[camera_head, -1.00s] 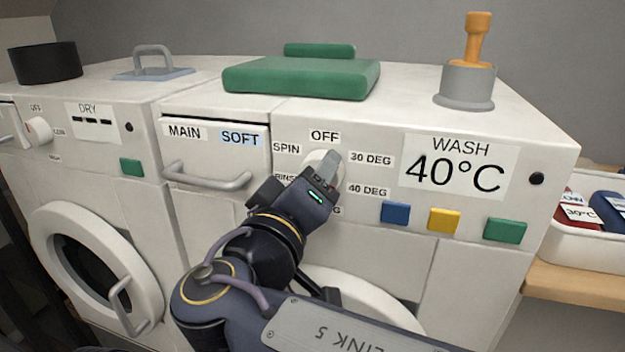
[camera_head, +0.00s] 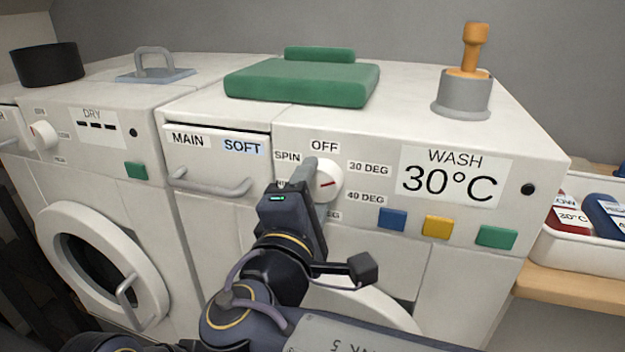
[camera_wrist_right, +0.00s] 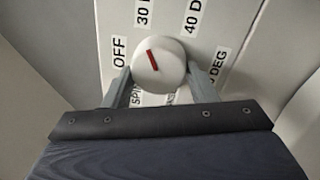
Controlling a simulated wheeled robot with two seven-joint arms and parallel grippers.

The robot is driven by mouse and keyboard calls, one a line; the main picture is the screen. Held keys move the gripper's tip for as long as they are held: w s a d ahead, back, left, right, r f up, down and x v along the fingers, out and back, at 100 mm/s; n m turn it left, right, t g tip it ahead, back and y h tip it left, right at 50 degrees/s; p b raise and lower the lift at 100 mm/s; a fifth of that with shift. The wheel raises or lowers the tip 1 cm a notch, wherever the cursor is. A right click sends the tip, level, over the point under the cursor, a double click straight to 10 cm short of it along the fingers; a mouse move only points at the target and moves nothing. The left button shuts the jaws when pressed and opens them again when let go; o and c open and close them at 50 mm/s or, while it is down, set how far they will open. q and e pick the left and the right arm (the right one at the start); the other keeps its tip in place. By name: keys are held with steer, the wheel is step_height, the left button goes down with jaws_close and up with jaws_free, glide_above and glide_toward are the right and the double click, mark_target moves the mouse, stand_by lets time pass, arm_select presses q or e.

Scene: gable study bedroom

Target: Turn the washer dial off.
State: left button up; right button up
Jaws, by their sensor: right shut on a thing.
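The washer dial (camera_head: 329,181) is a round white knob with a red mark, on the front panel among the OFF, SPIN, 30 DEG and 40 DEG labels. The display (camera_head: 452,178) reads WASH 30°C. My right gripper (camera_head: 314,188) is shut on the dial, partly covering its left side in the head view. In the right wrist view the dial (camera_wrist_right: 158,68) sits between the two grey fingers, and its red mark points roughly toward the 30 label. The OFF label (camera_head: 324,146) is just above the dial. My left gripper is not in view.
Blue (camera_head: 392,218), yellow (camera_head: 436,226) and green (camera_head: 496,237) buttons lie right of the dial. The drawer handle (camera_head: 210,184) juts out at left. A dryer (camera_head: 95,200) stands beside the washer.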

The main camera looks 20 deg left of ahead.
steer(key=n+p, duration=0.1)
steer(key=n, duration=0.2)
steer(key=shift+r+p, duration=0.1)
steer(key=shift+p, duration=0.3)
steer(key=n+p, duration=0.3)
steer(key=n, duration=0.1)
steer(key=shift+d+y, duration=0.1)
steer(key=shift+y, duration=0.2)
steer(key=n+p, duration=0.3)
steer(key=n, duration=0.1)
steer(key=shift+d+g+p, duration=0.15)
steer(key=shift+g+p, duration=0.15)
steer(key=shift+p, duration=0.05)
steer(key=shift+f+n+p, duration=0.2)
steer(key=shift+n+p, duration=0.6)
steer(key=shift+n, duration=0.3)
steer(key=shift+f, duration=0.1)
steer(key=o, duration=1)
steer(key=shift+s, duration=0.1)
